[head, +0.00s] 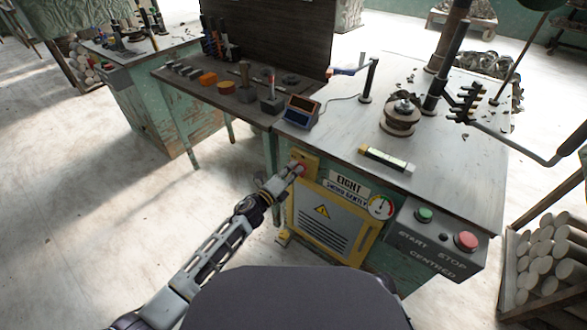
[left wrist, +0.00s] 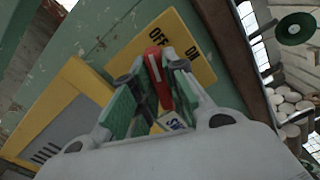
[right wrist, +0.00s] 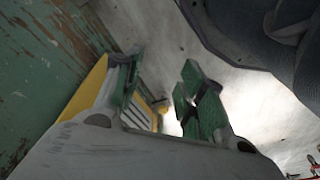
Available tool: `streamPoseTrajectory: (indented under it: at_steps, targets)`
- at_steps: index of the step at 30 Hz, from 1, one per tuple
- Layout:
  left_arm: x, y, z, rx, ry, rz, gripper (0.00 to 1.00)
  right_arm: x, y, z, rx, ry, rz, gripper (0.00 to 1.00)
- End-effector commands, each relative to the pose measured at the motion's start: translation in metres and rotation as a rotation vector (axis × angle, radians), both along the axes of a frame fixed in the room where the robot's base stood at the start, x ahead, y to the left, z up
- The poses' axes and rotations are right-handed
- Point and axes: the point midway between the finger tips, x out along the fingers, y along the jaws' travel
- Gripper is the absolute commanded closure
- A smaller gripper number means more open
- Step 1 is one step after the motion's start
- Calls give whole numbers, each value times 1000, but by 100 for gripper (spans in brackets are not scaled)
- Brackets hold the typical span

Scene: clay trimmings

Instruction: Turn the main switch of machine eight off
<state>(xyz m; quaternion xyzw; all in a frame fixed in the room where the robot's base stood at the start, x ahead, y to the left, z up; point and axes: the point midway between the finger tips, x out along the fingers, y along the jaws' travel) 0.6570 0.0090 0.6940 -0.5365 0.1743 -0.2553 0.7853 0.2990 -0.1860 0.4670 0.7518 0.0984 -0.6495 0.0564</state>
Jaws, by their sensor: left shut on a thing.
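Machine eight is a worn green bench with an EIGHT plate (head: 349,184) on its front. Its main switch has a yellow plate (head: 309,158) at the left end of the front. In the left wrist view the yellow switch plate (left wrist: 203,68) bears the words OFF and ON. My left gripper (head: 292,172) is shut on the red switch handle (left wrist: 156,62), which has a pale stripe. The handle's upper end is near the word OFF; its exact angle is partly hidden by the fingers. My right gripper (right wrist: 163,92) is open and empty, low beside the green front.
A grey box with a green START button (head: 424,214) and a red STOP button (head: 466,241) is at the front right. A yellow vented panel (head: 318,228) lies below the switch. A round gauge (head: 381,207) is beside the EIGHT plate. Rolls fill a rack (head: 545,255) at right.

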Motion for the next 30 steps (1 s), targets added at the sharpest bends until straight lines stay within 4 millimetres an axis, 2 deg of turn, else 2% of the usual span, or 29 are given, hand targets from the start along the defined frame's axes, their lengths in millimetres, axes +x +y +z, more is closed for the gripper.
streamPoseTrajectory:
  at_steps: [2,4,15,21,30]
  targets:
    - [0,1,0,-49,38,1,100,1,-1,-3,-2,6,-3,60]
    - [0,1,0,-93,69,2,100,6,-2,-15,-4,-5,-7,60]
    - [1,1,-3,-264,193,2,100,3,-10,-51,-16,-19,-12,60]
    - [1,2,-5,-304,223,2,100,2,-12,-60,-19,-23,-12,60]
    - [1,1,-5,-315,231,2,100,2,-12,-62,-20,-24,-13,60]
